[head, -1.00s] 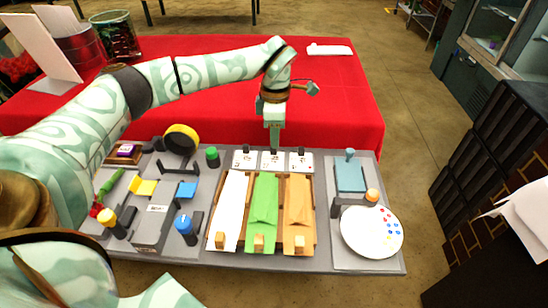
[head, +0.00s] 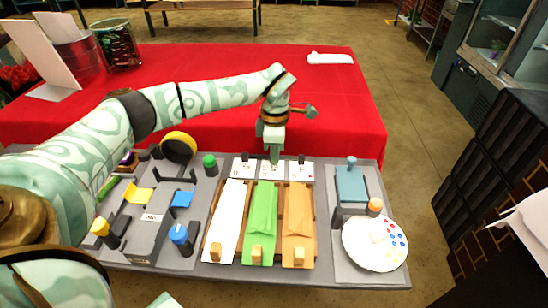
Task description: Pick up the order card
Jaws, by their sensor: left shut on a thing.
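Three small white cards with black upright grips lie in a row at the back edge of the grey station, behind the paper trays: a left card (head: 242,172), a middle card (head: 267,173) and a right card (head: 300,173). The print on them is too small to read. My left gripper (head: 274,160) points straight down over the middle card and is shut on its grip, which the fingers hide. The middle card appears to be still in the row. My right gripper is not in view.
White, green (head: 262,215) and orange (head: 298,215) paper sheets lie in front of the cards. A yellow tape roll (head: 179,136) and a green-capped jar (head: 209,161) stand to the left. A round white palette (head: 376,258) lies right.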

